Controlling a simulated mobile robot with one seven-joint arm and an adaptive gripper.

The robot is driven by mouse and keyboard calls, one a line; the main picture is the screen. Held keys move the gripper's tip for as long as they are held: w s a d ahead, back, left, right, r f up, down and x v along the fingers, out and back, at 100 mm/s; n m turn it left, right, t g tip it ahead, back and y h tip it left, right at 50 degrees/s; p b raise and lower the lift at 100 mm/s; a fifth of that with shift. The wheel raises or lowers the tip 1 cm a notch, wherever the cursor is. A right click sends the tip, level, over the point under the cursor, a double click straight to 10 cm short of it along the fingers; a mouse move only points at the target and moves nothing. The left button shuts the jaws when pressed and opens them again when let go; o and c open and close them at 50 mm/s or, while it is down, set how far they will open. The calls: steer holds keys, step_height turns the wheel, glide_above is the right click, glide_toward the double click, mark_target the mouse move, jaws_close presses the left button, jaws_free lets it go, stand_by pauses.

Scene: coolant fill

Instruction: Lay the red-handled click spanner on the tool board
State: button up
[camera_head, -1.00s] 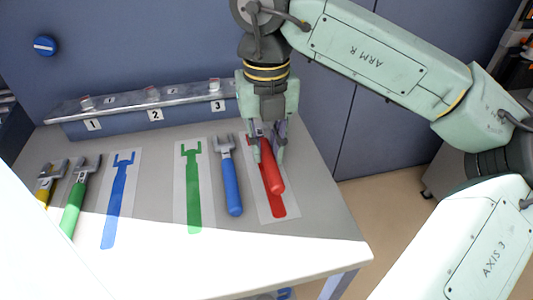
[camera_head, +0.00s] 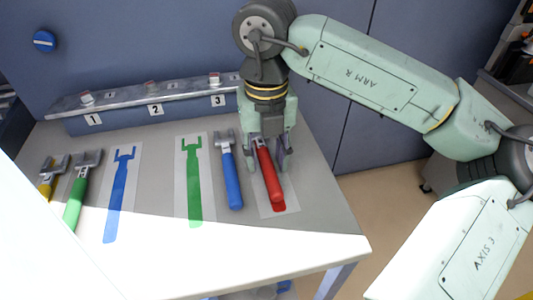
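The red-handled click spanner (camera_head: 270,181) lies on the red outline strip at the right end of the tool board (camera_head: 216,240). Its handle covers most of the painted red shape (camera_head: 280,206), and a little red shows past the handle's near end. My gripper (camera_head: 268,163) points down over the spanner's upper part, with a finger on each side of the handle. The fingers look spread, with small gaps to the handle. The spanner's head is partly hidden by the gripper.
A blue spanner (camera_head: 231,176) lies close left of the red one. Green (camera_head: 194,185) and blue (camera_head: 118,200) outlines are bare. Green (camera_head: 78,195) and yellow (camera_head: 49,183) spanners lie at far left. A numbered rail (camera_head: 155,108) runs along the back.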

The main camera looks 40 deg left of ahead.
mark_target(266, 159)
step_height(266, 159, up, 12)
steer(key=shift+r+b, duration=0.2)
steer(key=shift+b, duration=0.2)
stand_by(0.3)
